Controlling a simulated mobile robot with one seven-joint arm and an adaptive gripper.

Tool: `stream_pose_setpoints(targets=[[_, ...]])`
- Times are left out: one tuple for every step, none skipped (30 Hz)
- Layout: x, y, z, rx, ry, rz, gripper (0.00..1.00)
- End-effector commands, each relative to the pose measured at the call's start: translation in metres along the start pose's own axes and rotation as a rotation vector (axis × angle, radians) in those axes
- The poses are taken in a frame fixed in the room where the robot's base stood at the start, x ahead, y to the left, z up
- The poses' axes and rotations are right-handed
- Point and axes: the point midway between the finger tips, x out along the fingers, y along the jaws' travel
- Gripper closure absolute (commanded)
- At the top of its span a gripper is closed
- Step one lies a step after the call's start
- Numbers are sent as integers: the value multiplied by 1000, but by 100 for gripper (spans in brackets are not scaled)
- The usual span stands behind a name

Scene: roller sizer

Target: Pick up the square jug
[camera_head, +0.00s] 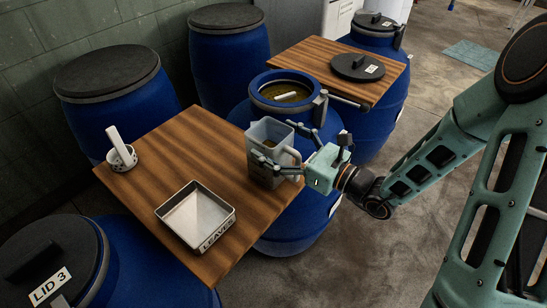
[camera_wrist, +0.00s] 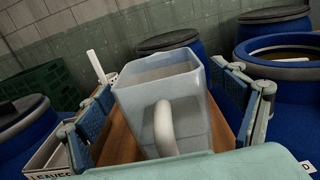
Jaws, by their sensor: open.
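The square jug (camera_head: 262,163) is a pale grey, translucent, open-topped container with a white handle. It stands upright at the right edge of the wooden board (camera_head: 185,150). In the wrist view the jug (camera_wrist: 158,95) fills the middle, with its handle (camera_wrist: 165,128) facing the camera. My gripper (camera_head: 276,146) is around the jug, one finger on each side. In the wrist view the fingers (camera_wrist: 165,110) stand left and right of the jug with gaps between. The gripper is open. The jug's lower part is partly hidden in the wrist view.
A metal tray labelled LEAVES (camera_head: 197,222) and a small white pot with a scoop (camera_head: 122,158) sit on the same board. An open blue barrel (camera_head: 287,97) stands just behind the jug. A second board (camera_head: 312,56) holds a dark lid (camera_head: 358,67). Several closed blue barrels surround them.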

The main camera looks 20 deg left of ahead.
Motion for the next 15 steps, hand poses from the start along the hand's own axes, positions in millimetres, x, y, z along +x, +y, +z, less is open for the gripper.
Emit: stream_pose_setpoints(targets=[[4, 0, 0, 0, 0, 1, 13], [5, 0, 0, 0, 0, 1, 13], [6, 0, 0, 0, 0, 0, 13], [6, 0, 0, 0, 0, -1, 13], [6, 0, 0, 0, 0, -1, 13], [6, 0, 0, 0, 0, -1, 13], [6, 0, 0, 0, 0, -1, 13], [6, 0, 0, 0, 0, -1, 13], [6, 0, 0, 0, 0, -1, 15], [6, 0, 0, 0, 0, -1, 19], [6, 0, 0, 0, 0, -1, 22], [6, 0, 0, 0, 0, -1, 26], [6, 0, 0, 0, 0, -1, 30], [5, 0, 0, 0, 0, 0, 33], [5, 0, 0, 0, 0, 0, 37]])
